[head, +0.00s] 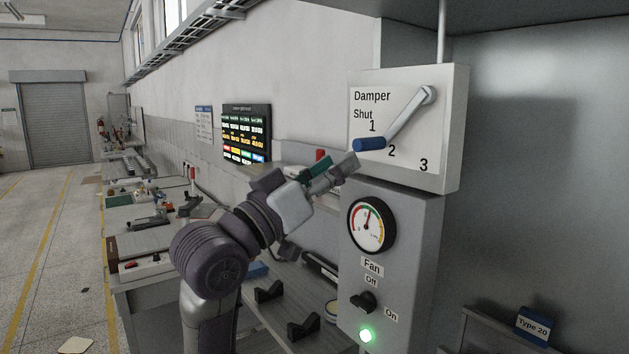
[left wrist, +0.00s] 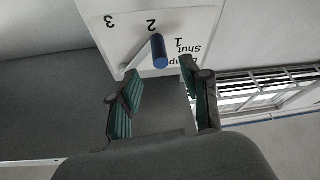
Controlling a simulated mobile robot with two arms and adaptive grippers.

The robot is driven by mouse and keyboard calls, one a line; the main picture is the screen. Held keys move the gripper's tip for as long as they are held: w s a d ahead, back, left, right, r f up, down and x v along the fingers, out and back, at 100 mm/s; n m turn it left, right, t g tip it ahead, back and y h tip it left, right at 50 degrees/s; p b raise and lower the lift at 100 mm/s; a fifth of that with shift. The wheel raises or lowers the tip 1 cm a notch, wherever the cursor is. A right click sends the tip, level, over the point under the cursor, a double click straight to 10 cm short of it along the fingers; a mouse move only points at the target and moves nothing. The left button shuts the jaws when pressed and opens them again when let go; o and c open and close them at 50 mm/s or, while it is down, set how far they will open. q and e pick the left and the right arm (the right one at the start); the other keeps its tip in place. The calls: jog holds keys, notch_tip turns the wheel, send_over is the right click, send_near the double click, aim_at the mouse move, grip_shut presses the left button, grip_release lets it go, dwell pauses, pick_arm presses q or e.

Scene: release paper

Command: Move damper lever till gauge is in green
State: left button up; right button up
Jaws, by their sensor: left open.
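The damper lever (head: 405,120) is a grey arm with a blue handle (head: 369,144) on a white panel (head: 440,130) marked Shut, 1, 2, 3. Its handle lies between 1 and 2. The round gauge (head: 372,224) below has a coloured arc; its needle points roughly upward, and the exact colour under it is too small to tell. My left gripper (head: 340,171) is open and empty, just below and left of the handle. In the left wrist view, the blue handle (left wrist: 160,52) shows beyond the gap between the fingertips, apart from them. My right gripper is not in view.
A grey cabinet (head: 404,265) below the panel bears a fan switch (head: 363,301) and a lit green lamp (head: 366,335). A bench with black V-shaped holders (head: 304,326) stands below my left arm. A blue "Type 20" block (head: 534,325) sits at lower right.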

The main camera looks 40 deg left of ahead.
pick_arm(q)
jog(key=shift+v, duration=2.15)
jog(key=shift+f, duration=0.1)
